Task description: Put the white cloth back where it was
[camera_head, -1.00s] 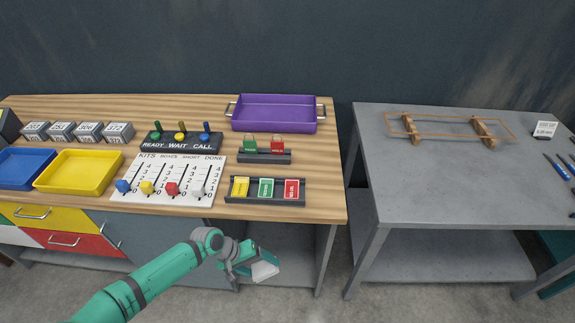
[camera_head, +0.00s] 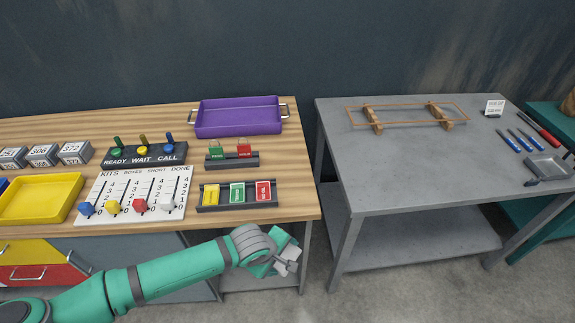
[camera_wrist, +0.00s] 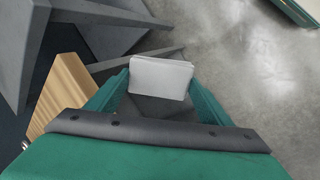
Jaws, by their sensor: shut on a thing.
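My gripper (camera_head: 286,262) is in front of the right end of the wooden bench, below the height of its top. In the wrist view my gripper (camera_wrist: 160,90) is shut on the white cloth (camera_wrist: 160,77), a flat, folded-looking white block between the two green fingers. In the head view the cloth shows only as a small pale patch at the fingertips, mostly hidden by the gripper. It is held in the air, apart from both tables.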

